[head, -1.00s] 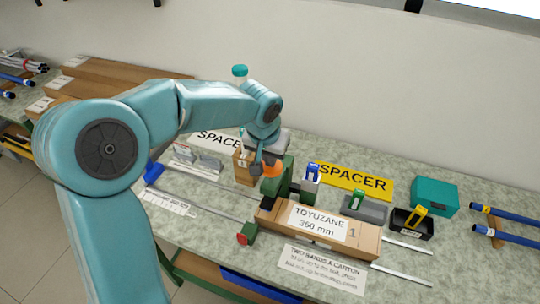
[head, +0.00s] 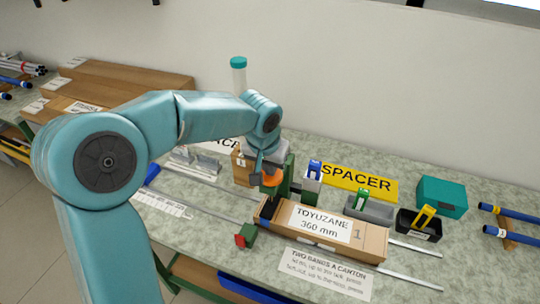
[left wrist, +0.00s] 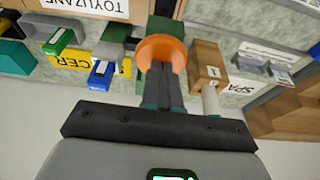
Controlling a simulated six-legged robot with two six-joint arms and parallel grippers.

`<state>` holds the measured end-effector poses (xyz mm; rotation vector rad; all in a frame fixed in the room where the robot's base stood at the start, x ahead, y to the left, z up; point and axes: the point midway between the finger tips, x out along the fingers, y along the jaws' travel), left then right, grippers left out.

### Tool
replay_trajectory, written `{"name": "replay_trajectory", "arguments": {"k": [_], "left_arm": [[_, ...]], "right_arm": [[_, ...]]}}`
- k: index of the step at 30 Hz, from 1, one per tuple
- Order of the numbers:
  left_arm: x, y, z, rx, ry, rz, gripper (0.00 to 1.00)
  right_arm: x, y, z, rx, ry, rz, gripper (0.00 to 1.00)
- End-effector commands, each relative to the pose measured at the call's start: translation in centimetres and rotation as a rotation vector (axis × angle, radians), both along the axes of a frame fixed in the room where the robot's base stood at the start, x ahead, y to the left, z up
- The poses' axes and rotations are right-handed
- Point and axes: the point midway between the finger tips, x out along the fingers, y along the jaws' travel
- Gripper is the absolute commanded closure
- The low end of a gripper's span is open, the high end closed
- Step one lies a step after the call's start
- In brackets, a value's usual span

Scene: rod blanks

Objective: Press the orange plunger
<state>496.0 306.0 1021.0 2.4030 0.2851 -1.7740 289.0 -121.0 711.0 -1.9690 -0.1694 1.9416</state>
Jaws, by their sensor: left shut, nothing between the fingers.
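The orange plunger (head: 272,181) is a round cap on the green stand (head: 289,174) at the left end of the long carton (head: 375,243). My left gripper (head: 259,171) is shut and empty, pointing down at the plunger. In the left wrist view, the shut fingertips (left wrist: 161,68) lie over the middle of the orange plunger (left wrist: 172,48) and appear to touch it. The fingers hide part of the cap. The carton carries a label reading TOYUZANE 360 mm. My right gripper is out of view.
A yellow SPACER sign (head: 358,183), a teal box (head: 442,197) and a black bin (head: 419,224) stand to the right. A bottle with a teal cap (head: 238,76) stands behind my arm. A red-and-green block (head: 245,236) sits left of the carton. Metal rods lie along the bench.

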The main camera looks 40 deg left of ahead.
Motion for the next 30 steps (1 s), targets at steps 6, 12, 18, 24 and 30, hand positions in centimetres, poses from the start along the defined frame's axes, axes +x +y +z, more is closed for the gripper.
{"name": "replay_trajectory", "arguments": {"k": [6, 12, 18, 24, 30], "left_arm": [[-0.3, -0.1, -0.4, -0.003, 0.021, -0.003, 1.0], [-0.1, 0.2, 3.5, 0.0, 0.008, -0.002, 1.0], [-1.0, 0.0, 7.6, 0.001, -0.004, -0.002, 1.0], [-2.1, -0.2, 11.6, 0.001, -0.004, -0.003, 1.0], [-2.6, -0.3, 13.5, 0.001, -0.004, -0.002, 1.0]], "right_arm": [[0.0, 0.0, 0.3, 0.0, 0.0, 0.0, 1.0], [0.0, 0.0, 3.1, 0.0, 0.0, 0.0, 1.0], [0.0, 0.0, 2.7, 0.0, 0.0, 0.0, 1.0], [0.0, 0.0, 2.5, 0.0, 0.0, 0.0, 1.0], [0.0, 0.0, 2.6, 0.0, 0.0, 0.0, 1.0]]}}
